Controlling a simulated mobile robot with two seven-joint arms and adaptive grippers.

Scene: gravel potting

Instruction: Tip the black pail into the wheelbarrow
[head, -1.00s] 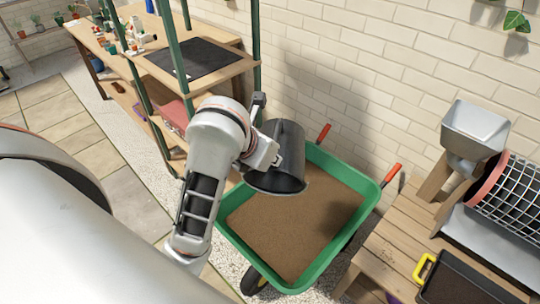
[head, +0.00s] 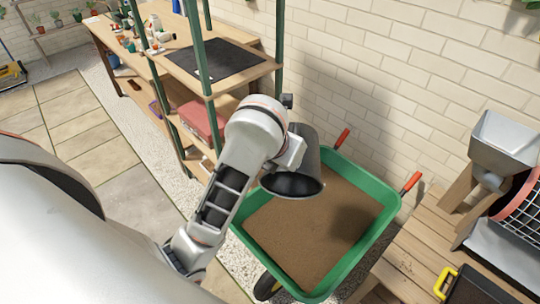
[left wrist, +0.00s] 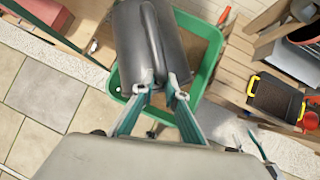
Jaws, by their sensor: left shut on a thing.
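The black pail (head: 307,150) hangs tipped over the wheelbarrow, its dark mouth facing down and toward me in the head view. No material shows falling from it, and its inside is too dark to read. My left gripper (left wrist: 160,92) is shut on the pail's handle (left wrist: 152,45) in the left wrist view. The green wheelbarrow (head: 371,237) stands below, holding a broad bed of brown material. The pail's shadow falls on that bed. The wheelbarrow also shows behind the pail in the left wrist view (left wrist: 208,72). My right gripper does not show.
A shelf rack with green posts (head: 197,50) stands left of the wheelbarrow, close behind my arm. A wooden bench (head: 420,245) stands at right, with a grey hopper (head: 503,140) and a dark tray with a yellow handle (head: 475,288). A brick wall (head: 400,80) closes the back.

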